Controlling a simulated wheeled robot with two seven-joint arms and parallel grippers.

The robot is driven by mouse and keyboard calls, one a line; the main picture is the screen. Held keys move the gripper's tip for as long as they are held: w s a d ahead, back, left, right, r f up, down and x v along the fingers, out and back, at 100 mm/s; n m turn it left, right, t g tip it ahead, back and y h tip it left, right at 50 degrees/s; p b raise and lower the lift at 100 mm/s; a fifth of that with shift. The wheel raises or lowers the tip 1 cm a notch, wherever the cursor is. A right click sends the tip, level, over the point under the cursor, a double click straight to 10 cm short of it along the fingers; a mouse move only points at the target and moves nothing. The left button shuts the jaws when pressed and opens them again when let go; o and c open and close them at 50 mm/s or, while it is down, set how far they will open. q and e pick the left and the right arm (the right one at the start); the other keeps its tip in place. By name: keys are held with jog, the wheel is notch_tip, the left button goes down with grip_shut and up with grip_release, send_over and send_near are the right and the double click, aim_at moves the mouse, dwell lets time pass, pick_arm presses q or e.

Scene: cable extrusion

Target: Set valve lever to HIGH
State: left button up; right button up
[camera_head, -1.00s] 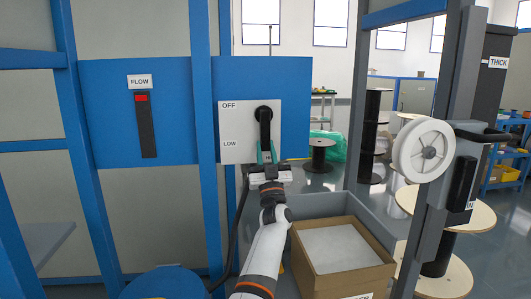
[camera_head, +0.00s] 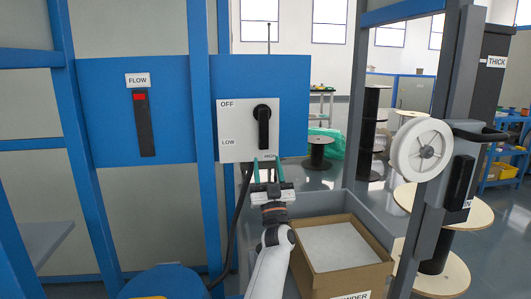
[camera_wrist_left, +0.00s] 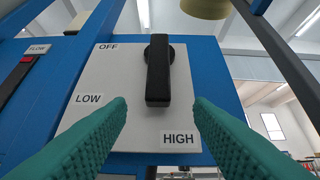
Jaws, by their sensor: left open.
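The black valve lever (camera_head: 263,128) is on a white plate (camera_head: 230,124) fixed to the blue panel. It points straight down from its round pivot, its free end just above the HIGH label (camera_head: 269,156). In the left wrist view the lever (camera_wrist_left: 158,75) hangs down, with HIGH (camera_wrist_left: 180,138) below and slightly right of its tip. OFF (camera_wrist_left: 108,46) and LOW (camera_wrist_left: 88,99) are to its left. My left gripper (camera_head: 269,161) is open and empty, just below the lever and apart from it. Its green fingers frame the lever in the left wrist view (camera_wrist_left: 160,103). My right gripper is out of view.
A black FLOW gauge (camera_head: 145,125) with a red mark is on the panel at left. An open cardboard box (camera_head: 375,278) of white material stands below right of my left arm. A grey post with a white wheel (camera_head: 422,150) stands further right.

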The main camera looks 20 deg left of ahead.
pick_arm(q)
jog(key=v, duration=0.6)
jog(key=shift+s, duration=0.15)
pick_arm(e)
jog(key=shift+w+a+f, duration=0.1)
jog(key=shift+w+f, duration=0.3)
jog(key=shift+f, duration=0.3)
pick_arm(q)
jog(key=shift+d+f, duration=0.15)
